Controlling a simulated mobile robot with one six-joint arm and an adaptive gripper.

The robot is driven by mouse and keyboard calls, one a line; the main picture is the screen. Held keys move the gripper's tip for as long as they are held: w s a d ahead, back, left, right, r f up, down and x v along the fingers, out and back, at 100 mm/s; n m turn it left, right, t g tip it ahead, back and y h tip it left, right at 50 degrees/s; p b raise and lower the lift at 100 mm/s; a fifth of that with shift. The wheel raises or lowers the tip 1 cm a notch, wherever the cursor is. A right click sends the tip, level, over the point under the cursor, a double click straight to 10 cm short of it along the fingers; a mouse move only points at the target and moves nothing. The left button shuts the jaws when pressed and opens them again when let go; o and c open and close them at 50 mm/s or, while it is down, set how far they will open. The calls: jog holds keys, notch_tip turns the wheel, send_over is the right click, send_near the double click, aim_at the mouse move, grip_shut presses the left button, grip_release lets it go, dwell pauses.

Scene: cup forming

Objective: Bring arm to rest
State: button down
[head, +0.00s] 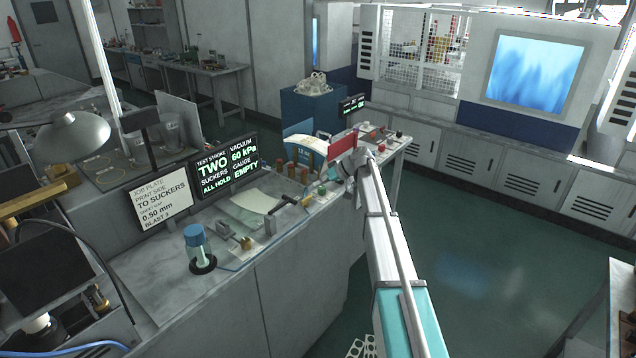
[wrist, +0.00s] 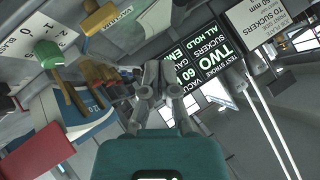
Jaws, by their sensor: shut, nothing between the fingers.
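My arm (head: 388,245) reaches from the bottom right of the head view toward the far end of the grey workbench (head: 180,290). My gripper (wrist: 155,75) is shut and empty in the wrist view, with its fingers together in front of the teal wrist housing. In the head view the end of my arm is small and its fingers are hard to make out. It hangs by a red panel (head: 342,148). I cannot tell whether it touches anything.
A blue-capped bottle (head: 194,236), a black T-handled tool (head: 283,202) and several brown-handled tools (head: 292,170) stand on the bench. A black text display (head: 226,166) and a white sign (head: 163,199) line its back. Open green floor (head: 475,265) lies to the right.

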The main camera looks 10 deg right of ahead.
jog(key=s+f+m+g+h, duration=0.1)
jog(key=s+f+h, duration=0.1)
jog(key=s, duration=1.2)
jog(key=s+a+f+m+g+h, duration=0.1)
jog(key=s+f+m+h, duration=0.1)
jog(key=s, duration=1.3)
jog(key=s+a+f+m+g+h+b, duration=0.1)
jog(key=s+f+h, duration=0.3)
jog(key=s, duration=1)
jog(key=shift+s+f+m+g+h, duration=0.2)
jog(key=shift+m+g+h, duration=0.3)
jog(key=shift+m+h, duration=0.3)
jog(key=shift+a, duration=0.15)
